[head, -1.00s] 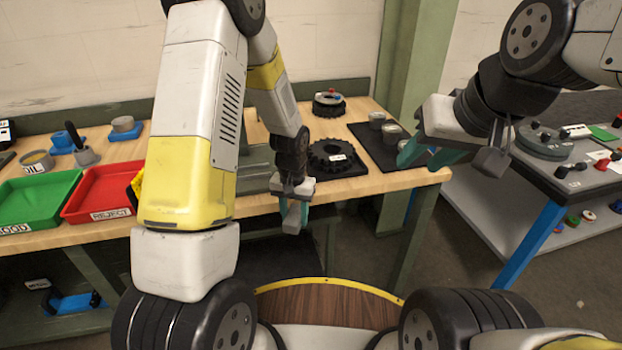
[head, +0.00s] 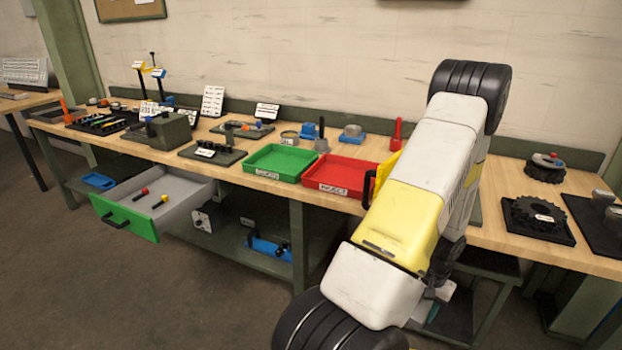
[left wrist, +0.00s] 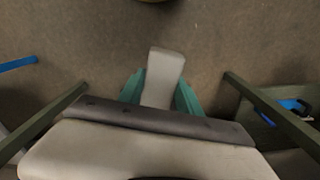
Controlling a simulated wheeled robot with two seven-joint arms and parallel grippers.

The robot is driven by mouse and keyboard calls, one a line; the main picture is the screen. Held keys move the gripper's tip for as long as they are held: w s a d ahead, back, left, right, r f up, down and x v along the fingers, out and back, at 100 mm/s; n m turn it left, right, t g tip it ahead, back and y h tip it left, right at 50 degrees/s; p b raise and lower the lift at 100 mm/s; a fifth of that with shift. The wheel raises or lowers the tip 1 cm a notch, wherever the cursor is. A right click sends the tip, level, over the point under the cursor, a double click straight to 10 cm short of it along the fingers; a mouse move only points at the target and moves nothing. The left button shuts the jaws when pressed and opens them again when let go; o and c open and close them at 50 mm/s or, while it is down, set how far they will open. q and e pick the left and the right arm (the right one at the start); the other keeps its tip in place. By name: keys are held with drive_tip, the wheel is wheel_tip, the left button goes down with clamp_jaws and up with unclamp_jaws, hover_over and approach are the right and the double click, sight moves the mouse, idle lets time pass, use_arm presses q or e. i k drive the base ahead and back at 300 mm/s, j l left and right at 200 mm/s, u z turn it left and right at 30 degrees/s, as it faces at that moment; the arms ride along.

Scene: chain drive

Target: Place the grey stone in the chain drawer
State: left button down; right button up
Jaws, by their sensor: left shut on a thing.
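The grey stone (left wrist: 165,66) is a pale, smooth block in the left wrist view. It is clamped between the teal fingers of my left gripper (left wrist: 160,93), over the floor. In the head view, my left gripper (head: 432,312) is mostly hidden behind my arm, low in front of the bench, and I cannot make out the stone there. An open drawer (head: 125,217) with a green front and grey inside sticks out under the bench at the left. Red- and yellow-handled items lie in it. No label on it is readable. My right gripper is not in view.
On the bench, a green tray (head: 281,163) and a red tray (head: 338,176) stand near the front edge. A dark sprocket (head: 537,215) lies at the right. A bench leg (head: 299,245) stands between my left arm and the drawer. The floor before the drawer is clear.

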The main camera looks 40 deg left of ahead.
sight(145, 207)
drive_tip(key=k+j+u, duration=0.1)
drive_tip(key=u, duration=1.4)
drive_tip(key=i+j, duration=0.1)
drive_tip(key=j, duration=0.3)
drive_tip(key=i+j+u, duration=0.1)
drive_tip(key=j, duration=0.3)
drive_tip(key=i+j, duration=0.15)
drive_tip(key=j, duration=0.3)
drive_tip(key=i+j+u, duration=0.1)
drive_tip(key=j, duration=0.3)
drive_tip(key=i+j+u, duration=0.1)
drive_tip(key=j, duration=0.3)
drive_tip(key=i, duration=0.05)
